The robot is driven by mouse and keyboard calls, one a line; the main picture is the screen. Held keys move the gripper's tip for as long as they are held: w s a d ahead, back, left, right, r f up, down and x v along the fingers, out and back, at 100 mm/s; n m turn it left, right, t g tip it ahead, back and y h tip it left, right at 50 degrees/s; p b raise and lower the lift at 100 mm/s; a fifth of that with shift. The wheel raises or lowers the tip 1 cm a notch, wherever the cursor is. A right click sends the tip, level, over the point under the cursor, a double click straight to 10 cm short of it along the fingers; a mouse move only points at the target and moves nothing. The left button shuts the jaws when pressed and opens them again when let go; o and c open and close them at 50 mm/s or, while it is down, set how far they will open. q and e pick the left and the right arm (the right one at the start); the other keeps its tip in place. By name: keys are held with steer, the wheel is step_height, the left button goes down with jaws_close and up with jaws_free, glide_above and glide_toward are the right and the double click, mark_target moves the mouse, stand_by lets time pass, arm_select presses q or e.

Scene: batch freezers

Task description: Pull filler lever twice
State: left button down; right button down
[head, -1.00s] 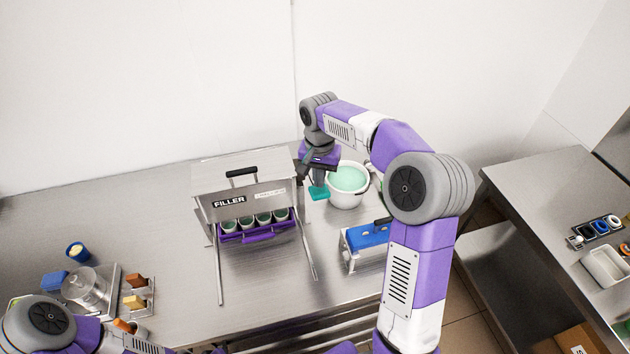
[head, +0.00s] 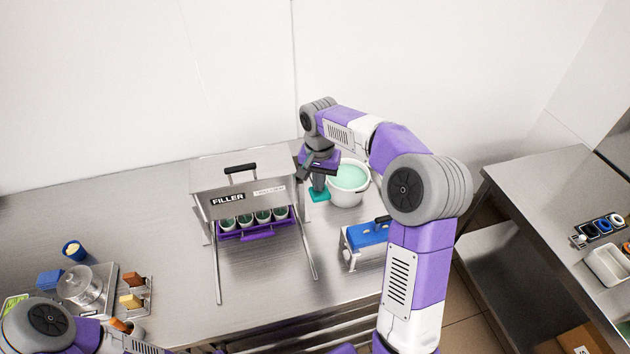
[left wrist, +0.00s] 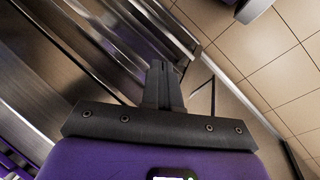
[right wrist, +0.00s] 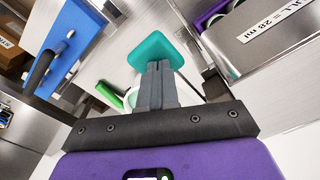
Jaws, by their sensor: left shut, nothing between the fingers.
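The filler (head: 228,198) is a steel stand with a labelled front, a black top handle (head: 241,168) and a purple tray (head: 258,235) holding several filled cups. A teal square-ended piece, seemingly the lever's handle (head: 319,195), is at its right side; it also shows in the right wrist view (right wrist: 156,50). Its joint with the filler is hidden. My right gripper (head: 318,184) points down onto this piece, fingers close together (right wrist: 158,70) at its edge, seemingly shut on it. My left gripper (left wrist: 163,70) is shut and empty, beside the table's front edge.
A white pot (head: 347,196) of mint-green mix stands close right of my right gripper. A blue-topped box (head: 368,235) is in front of it. A scale with a bowl (head: 80,285) and small items stand at left. Table between scale and filler is clear.

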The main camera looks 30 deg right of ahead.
mark_target(319, 195)
steer(key=shift+f+b, duration=1.6)
steer(key=shift+f, duration=1.1)
steer(key=shift+r, duration=0.1)
steer(key=shift+r+p, duration=3.4)
steer(key=shift+r, duration=0.55)
step_height(319, 195, up, 5)
steer(key=p, duration=0.4)
